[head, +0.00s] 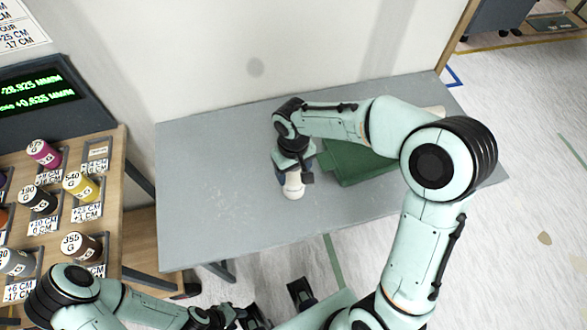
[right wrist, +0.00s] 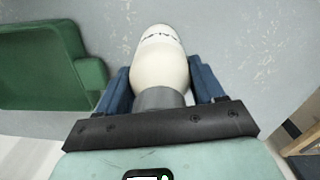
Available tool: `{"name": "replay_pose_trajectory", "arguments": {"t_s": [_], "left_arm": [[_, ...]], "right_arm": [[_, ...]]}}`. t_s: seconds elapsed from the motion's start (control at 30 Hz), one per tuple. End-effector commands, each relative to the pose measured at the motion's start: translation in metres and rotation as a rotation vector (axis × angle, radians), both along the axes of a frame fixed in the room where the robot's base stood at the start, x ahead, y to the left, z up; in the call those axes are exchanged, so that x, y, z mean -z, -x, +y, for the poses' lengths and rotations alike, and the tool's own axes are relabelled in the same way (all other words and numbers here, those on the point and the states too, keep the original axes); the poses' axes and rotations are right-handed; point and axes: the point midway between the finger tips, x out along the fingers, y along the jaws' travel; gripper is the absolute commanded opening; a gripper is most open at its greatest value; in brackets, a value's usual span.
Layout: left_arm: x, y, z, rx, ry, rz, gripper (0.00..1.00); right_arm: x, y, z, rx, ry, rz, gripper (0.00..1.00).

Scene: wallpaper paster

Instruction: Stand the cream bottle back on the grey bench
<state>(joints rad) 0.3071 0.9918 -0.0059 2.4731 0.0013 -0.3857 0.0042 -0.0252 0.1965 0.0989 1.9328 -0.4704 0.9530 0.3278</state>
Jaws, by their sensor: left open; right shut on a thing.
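The cream bottle (head: 294,187) is over the grey bench (head: 215,190), left of a green tray. In the right wrist view the bottle (right wrist: 158,58) shows dark lettering and a grey band at the gripper end. My right gripper (head: 295,174) is shut on it, with a blue finger on each side in the right wrist view (right wrist: 160,85). I cannot tell whether the bottle touches the bench. My left gripper (head: 276,304) is open and empty, low in the head view in front of the bench.
The green tray (head: 345,165) lies on the bench, partly hidden by my right arm; it also shows in the right wrist view (right wrist: 50,65). A wooden rack (head: 115,180) with several labelled bottles and a display (head: 38,92) stands at left. The bench's left part is clear.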

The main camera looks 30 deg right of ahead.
Motion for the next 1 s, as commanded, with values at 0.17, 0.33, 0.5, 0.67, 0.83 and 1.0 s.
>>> {"name": "replay_pose_trajectory", "arguments": {"t_s": [0.17,0.33,0.5,0.67,0.83,1.0], "left_arm": [[0.003,0.001,0.000,0.000,0.000,0.001,0.43],[0.002,0.001,0.000,0.000,0.000,0.001,0.43],[0.002,0.001,0.000,0.000,0.000,0.001,0.43],[-0.002,-0.001,0.000,0.000,0.000,-0.001,0.43],[-0.005,-0.002,0.000,0.000,0.000,-0.002,0.43],[-0.011,-0.005,0.000,0.000,0.000,-0.006,0.43]], "right_arm": [[0.003,0.000,0.000,0.000,0.000,-0.001,0.19],[0.003,0.000,0.000,0.000,0.000,-0.001,0.93],[0.002,0.000,0.000,0.000,0.000,-0.001,0.93],[-0.005,-0.001,0.000,0.000,0.000,-0.003,0.93],[-0.034,-0.002,0.000,0.000,-0.001,-0.007,0.93],[-0.073,-0.003,0.000,0.000,-0.002,-0.006,0.93]]}}
